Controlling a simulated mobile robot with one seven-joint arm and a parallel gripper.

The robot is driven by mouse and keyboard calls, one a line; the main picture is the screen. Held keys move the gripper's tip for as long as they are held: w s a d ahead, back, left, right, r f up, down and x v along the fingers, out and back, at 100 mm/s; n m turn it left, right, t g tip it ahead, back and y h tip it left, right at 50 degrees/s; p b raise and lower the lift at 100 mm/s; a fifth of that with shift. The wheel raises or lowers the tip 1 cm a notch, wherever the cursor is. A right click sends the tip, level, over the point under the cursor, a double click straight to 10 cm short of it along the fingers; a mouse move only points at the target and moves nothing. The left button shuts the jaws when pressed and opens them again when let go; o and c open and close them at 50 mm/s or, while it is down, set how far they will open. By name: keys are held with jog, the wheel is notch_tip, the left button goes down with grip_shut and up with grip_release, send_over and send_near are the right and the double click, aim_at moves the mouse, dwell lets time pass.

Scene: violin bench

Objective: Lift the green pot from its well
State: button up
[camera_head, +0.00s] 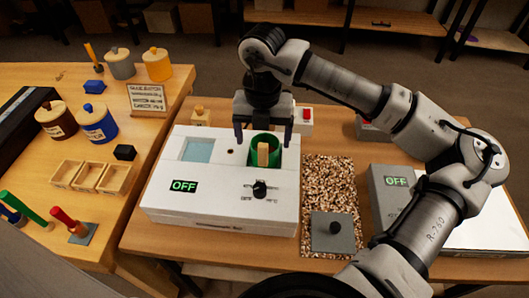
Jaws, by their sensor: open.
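A light wooden stick or block (263,155) stands up inside the pot. My gripper (262,143) is open and points down over the pot. Its two dark fingers are spread to the left and right of the pot's upper part. I cannot tell whether either finger touches the pot. The pot's lower part is hidden in the well.
The machine has a black knob (260,189), an OFF display (183,187) and a pale blue window (198,150). A speckled mat (328,180) lies to its right, with a grey plate (335,236). A grey box (390,185) stands farther right. Lidded jars (97,123) stand on the left table.

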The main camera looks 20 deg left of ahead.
jog(key=shift+w+d+f+p, duration=0.15)
jog(key=shift+f+p, duration=0.35)
jog(key=shift+f, duration=1.4)
jog(key=c, duration=1.1)
